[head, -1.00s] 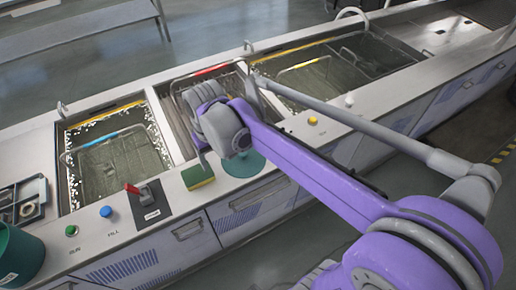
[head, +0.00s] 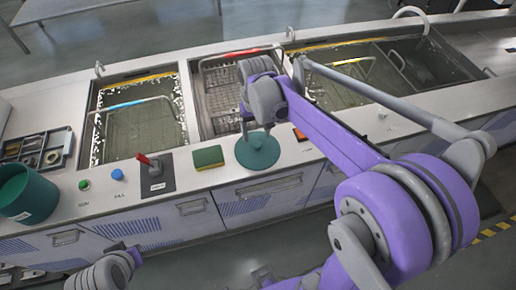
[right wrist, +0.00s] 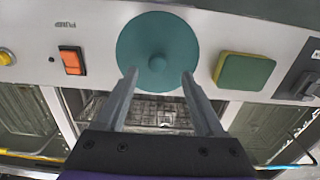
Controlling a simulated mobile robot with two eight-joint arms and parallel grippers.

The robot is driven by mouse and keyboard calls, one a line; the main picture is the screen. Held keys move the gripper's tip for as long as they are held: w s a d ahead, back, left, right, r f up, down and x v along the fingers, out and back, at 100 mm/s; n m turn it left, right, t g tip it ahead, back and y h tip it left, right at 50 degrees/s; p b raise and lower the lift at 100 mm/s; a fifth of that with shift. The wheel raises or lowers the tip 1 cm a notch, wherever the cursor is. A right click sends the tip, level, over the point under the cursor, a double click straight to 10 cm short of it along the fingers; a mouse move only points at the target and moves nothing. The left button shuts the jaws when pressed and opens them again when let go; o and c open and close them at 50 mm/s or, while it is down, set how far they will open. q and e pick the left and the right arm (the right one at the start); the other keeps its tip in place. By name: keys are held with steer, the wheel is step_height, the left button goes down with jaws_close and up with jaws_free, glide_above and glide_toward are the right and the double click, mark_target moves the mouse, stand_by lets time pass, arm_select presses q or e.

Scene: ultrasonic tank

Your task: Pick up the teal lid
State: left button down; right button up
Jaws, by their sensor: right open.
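The teal lid (head: 257,153), round with a knob in its middle, lies on the steel counter's front ledge, just right of the sponge. It also shows in the right wrist view (right wrist: 157,40), with its knob near the space between the fingers. My right gripper (right wrist: 158,78) is open and empty, its two fingertips at the lid's near edge in that view. In the head view the right gripper (head: 262,130) is over the back of the lid and partly hidden by its own wrist. Part of my left arm shows at the lower left; its gripper (head: 128,252) is too unclear to read.
A green and yellow sponge (head: 208,157) lies left of the lid. A red switch (head: 150,164) and buttons are farther left, beside a teal bucket (head: 30,193). An orange rocker switch (right wrist: 72,61) is on the lid's other side. Open tanks (head: 138,122) with wire baskets lie behind.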

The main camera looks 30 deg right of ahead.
mark_target(257, 144)
steer(key=f, duration=0.5)
steer(key=shift+w+d+f, duration=0.2)
steer(key=shift+d+f, duration=0.05)
steer(key=shift+f, duration=0.1)
steer(key=shift+c, duration=0.2)
jaws_close()
